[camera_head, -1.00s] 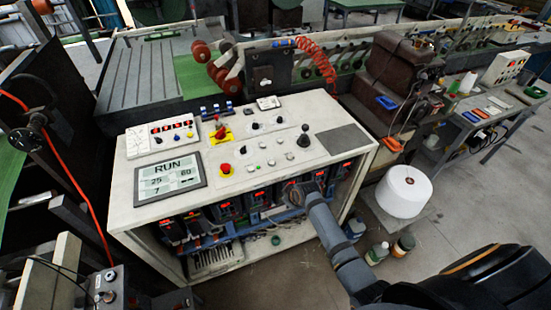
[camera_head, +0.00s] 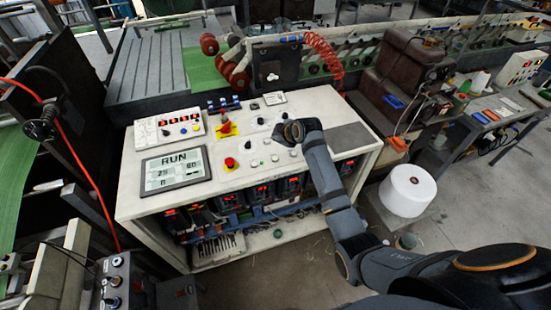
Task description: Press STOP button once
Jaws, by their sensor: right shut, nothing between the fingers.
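The white control console (camera_head: 140,205) stands in the middle, with a screen (camera_head: 176,170) that reads RUN. A red-topped control on a larger yellow plate (camera_head: 226,131) sits farther back. No STOP label is readable, and small buttons (camera_head: 264,160) lie right of the mushroom button. My right gripper (camera_head: 282,131) is shut and empty over the right half of the panel, right of both red controls. It hides the part of the panel beneath it. My left gripper is out of view.
A switch box (camera_head: 168,130) with lit red digits stands at the console's back left. A grey pad (camera_head: 350,137) covers its right end. A white yarn cone (camera_head: 408,190) stands on the right. A machine (camera_head: 275,67) with a red coiled hose runs behind the console.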

